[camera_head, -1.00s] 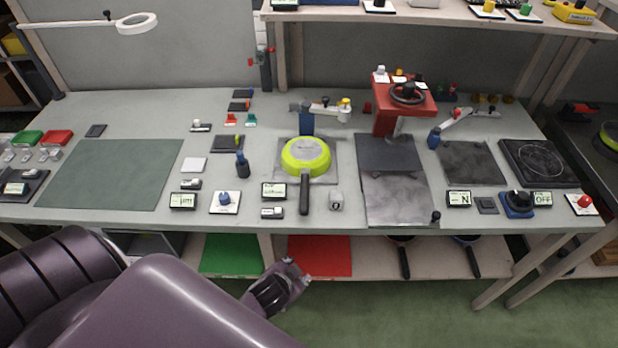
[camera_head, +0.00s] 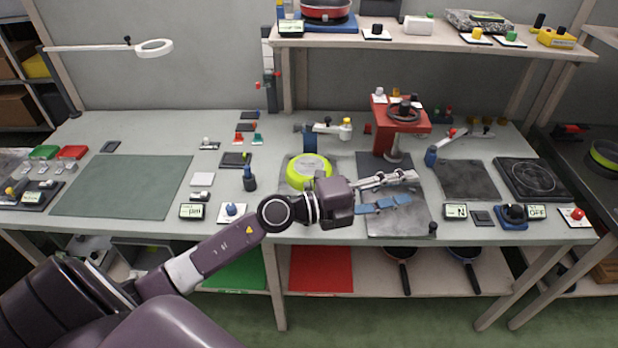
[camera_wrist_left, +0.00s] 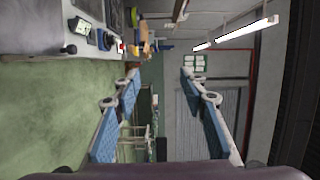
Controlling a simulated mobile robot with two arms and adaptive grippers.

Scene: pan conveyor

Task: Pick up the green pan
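The green pan (camera_head: 308,172) lies on a grey plate in the middle of the workbench in the head view. Its lime body shows, but its handle is hidden behind my left arm and wrist. My left gripper (camera_head: 413,190) is open and empty, to the right of the pan, over the dark metal plates by the red press. Its two fingers point right and are spread apart. In the left wrist view the blue-padded fingers (camera_wrist_left: 158,78) are wide apart with nothing between them; the pan is not in that view. My right gripper is not in view.
The red press (camera_head: 391,115) stands behind the gripper. A second green-rimmed pan (camera_head: 604,155) is at the far right edge. A red pan (camera_head: 326,10) sits on the upper shelf. Small displays and buttons line the bench's front edge. The green mat (camera_head: 125,186) at left is clear.

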